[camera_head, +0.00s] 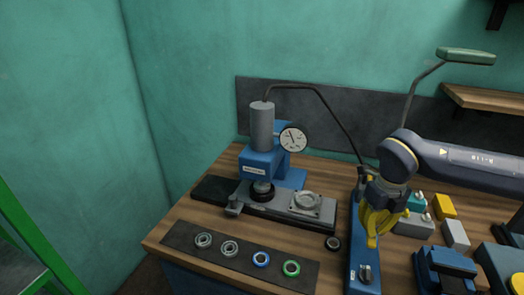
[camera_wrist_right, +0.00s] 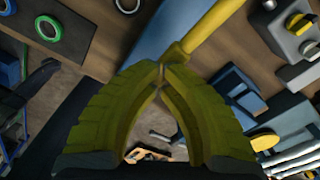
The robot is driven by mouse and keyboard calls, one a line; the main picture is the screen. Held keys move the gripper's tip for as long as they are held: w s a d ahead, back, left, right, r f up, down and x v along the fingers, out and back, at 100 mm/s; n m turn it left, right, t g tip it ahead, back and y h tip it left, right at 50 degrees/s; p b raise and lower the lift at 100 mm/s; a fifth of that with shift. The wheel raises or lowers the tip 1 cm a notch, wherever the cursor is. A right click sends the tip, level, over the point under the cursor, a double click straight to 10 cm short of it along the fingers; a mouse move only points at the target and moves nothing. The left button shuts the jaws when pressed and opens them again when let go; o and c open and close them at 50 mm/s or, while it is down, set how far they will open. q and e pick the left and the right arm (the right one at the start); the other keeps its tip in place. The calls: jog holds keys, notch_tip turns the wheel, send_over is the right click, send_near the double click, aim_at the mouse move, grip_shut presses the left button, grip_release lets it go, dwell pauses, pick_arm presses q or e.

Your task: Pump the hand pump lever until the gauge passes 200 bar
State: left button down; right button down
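The hand pump has a long blue base (camera_head: 364,255) on the bench, with its upper part hidden behind my right gripper. My right gripper (camera_head: 373,240) points down in front of the pump, below and apart from the green handle. In the right wrist view its yellow fingers (camera_wrist_right: 160,78) meet at the tips with nothing seen between them. A yellow rod (camera_wrist_right: 210,28) lies just beyond. The round gauge (camera_head: 293,138) is too small to read. My left gripper is not in view.
A blue press (camera_head: 258,160) with a grey cylinder stands left of the pump, joined by a dark hose (camera_head: 330,105). Several rings lie on a dark mat (camera_head: 290,287) at the front. Blocks, including a yellow one (camera_head: 444,206), crowd the right. A wooden shelf (camera_head: 488,101) is behind.

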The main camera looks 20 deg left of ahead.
notch_tip(320, 180, up, 10)
jog(key=shift+w+f, duration=0.15)
jog(key=shift+f, duration=0.05)
dwell(0.3)
notch_tip(320, 180, down, 10)
notch_tip(320, 180, up, 10)
dwell(1.5)
notch_tip(320, 180, up, 7)
dwell(2.4)
